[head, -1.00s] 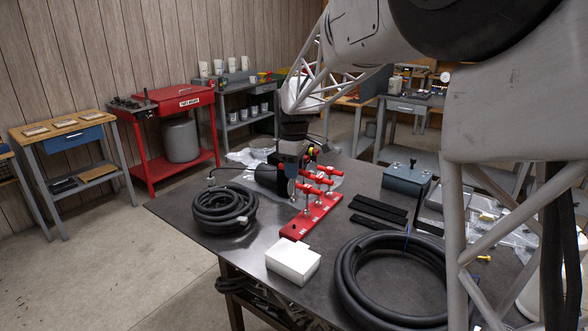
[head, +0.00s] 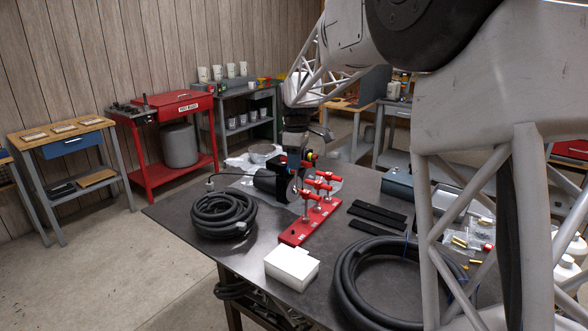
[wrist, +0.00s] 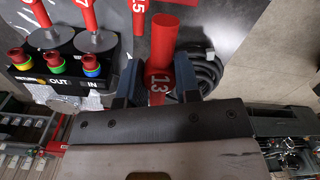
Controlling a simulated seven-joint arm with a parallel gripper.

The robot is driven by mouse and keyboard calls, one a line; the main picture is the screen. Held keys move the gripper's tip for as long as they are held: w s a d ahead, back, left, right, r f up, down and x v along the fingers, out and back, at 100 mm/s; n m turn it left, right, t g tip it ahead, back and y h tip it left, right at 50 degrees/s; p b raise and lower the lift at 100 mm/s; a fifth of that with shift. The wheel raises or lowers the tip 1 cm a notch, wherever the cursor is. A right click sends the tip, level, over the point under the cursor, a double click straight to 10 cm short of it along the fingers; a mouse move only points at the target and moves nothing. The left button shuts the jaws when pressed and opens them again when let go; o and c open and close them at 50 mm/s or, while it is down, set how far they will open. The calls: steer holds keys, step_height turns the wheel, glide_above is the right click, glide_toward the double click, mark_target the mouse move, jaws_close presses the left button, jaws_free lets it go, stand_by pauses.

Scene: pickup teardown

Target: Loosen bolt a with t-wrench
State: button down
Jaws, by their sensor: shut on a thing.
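In the head view my gripper (head: 297,160) is above the far end of the red wrench rack (head: 296,235). Other red T-wrenches (head: 318,185) stand upright in the rack. The held wrench's lower end is hidden, so I cannot tell whether it is still in the rack. A black block (wrist: 60,75) marked OUT and IN, with coloured rings, lies left of the gripper in the wrist view. I cannot make out bolt a.
A coiled black hose (head: 222,213) lies left of the rack, and a larger hose loop (head: 350,290) lies front right. A white box (head: 291,268) is in front. Black strips (head: 378,215) lie to the right.

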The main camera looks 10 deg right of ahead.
steer(key=w+d+r+m, duration=0.1)
steer(key=w+d, duration=0.5)
steer(key=d, duration=0.7)
steer(key=w+d, duration=0.6)
steer(key=d, duration=0.6)
steer(key=w+d+f+m, duration=0.1)
steer(key=d, duration=2.8)
steer(key=shift+w+d+f, duration=0.15)
steer(key=shift+d+f, duration=0.1)
steer(key=shift+f, duration=0.2)
steer(key=shift+f, duration=1.7)
steer(key=shift+f, duration=1.3)
